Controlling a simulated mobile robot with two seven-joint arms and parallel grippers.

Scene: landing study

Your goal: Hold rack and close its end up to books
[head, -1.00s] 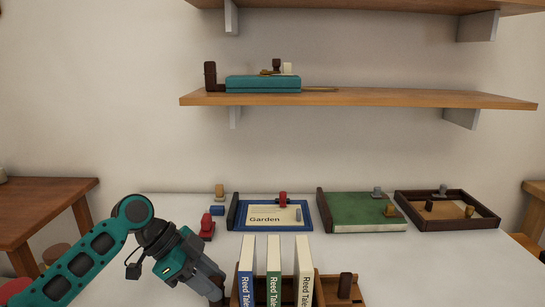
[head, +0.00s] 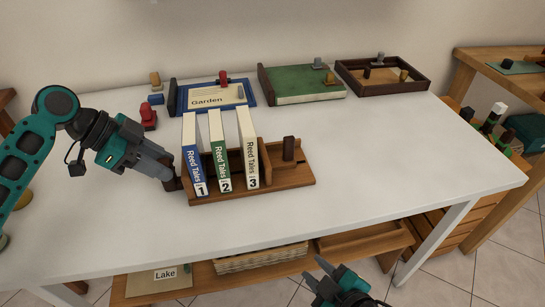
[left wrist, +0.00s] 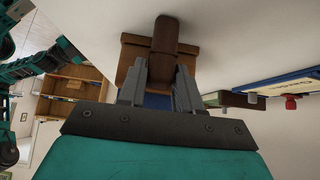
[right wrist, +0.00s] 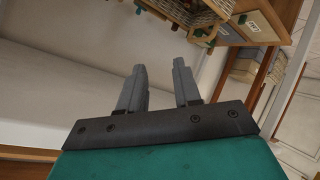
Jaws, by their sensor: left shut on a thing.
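The wooden book rack (head: 225,196) stands on the white table. It holds three upright books side by side: blue number 1 (head: 192,155), green number 2 (head: 219,152) and white number 3 (head: 247,150). To their right, the rack's end with a dark brown peg (head: 289,149) stands apart from book 3. My left gripper (head: 172,178) is at the rack's left side. In the left wrist view its fingers (left wrist: 160,85) are shut on a dark brown grip post (left wrist: 165,37) of the rack. My right gripper (right wrist: 158,80) is open and empty, low before the table's front edge (head: 345,285).
A red stamp-like piece (head: 148,116) stands behind my left gripper. A lower shelf (head: 205,277) holds a basket. The table right of the rack is clear.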

